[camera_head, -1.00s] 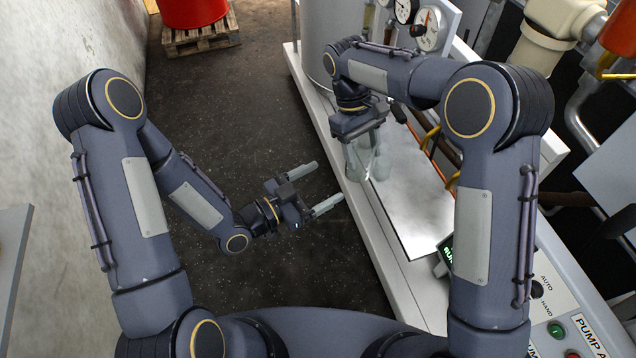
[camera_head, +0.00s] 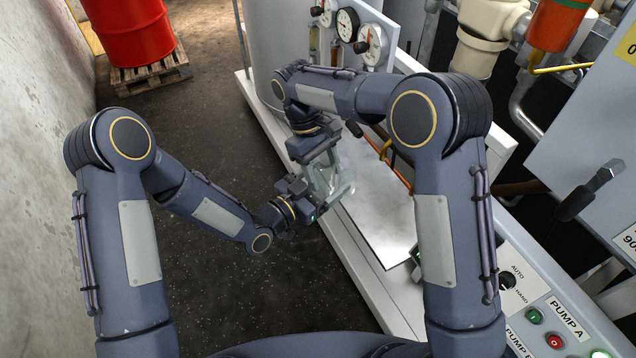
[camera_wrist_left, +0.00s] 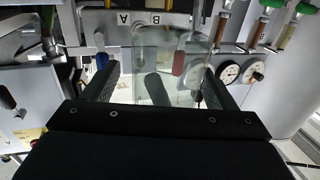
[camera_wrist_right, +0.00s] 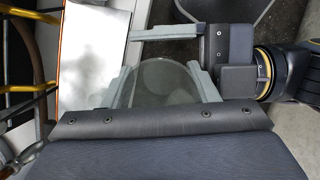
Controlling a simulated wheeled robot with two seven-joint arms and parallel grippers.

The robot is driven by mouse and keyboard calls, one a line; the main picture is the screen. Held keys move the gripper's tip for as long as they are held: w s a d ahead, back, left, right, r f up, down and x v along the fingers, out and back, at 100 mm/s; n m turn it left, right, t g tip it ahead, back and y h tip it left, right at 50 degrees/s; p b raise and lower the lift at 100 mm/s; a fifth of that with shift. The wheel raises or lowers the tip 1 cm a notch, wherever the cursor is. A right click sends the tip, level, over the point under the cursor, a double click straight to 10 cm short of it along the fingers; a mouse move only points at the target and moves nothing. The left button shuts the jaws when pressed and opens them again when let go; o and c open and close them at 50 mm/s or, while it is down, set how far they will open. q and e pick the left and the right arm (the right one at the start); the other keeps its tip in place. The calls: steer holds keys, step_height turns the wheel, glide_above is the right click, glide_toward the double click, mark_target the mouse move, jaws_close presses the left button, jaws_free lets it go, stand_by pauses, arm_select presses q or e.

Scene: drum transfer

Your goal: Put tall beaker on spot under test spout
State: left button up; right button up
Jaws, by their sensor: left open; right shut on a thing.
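The tall beaker is clear glass and shows in the head view (camera_head: 326,184), the left wrist view (camera_wrist_left: 150,60) and the right wrist view (camera_wrist_right: 158,82). My right gripper (camera_wrist_right: 160,84) is shut on it, with one finger on each side. My left gripper (camera_wrist_left: 160,82) is open, and the beaker shows between and beyond its fingers. In the head view my left gripper (camera_head: 328,196) is right at the beaker; whether it touches is unclear. A blue-handled and a red-handled valve (camera_wrist_left: 179,62) show through or beside the glass, near labels A and B. I cannot make out the test spout or its spot.
A white skid edge (camera_head: 345,240) and a pale shiny plate (camera_head: 385,220) lie below and right of the grippers. Gauges (camera_head: 368,42) and a grey tank (camera_head: 275,45) stand behind. A red drum (camera_head: 130,30) rests on a pallet (camera_head: 150,75). Dark floor lies open at left.

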arm_select(q)
steer(key=c, duration=0.9)
steer(key=shift+s, duration=0.1)
steer(key=shift+c, duration=0.7)
arm_select(e)
steer(key=o, duration=0.8)
steer(key=shift+o, duration=1.2)
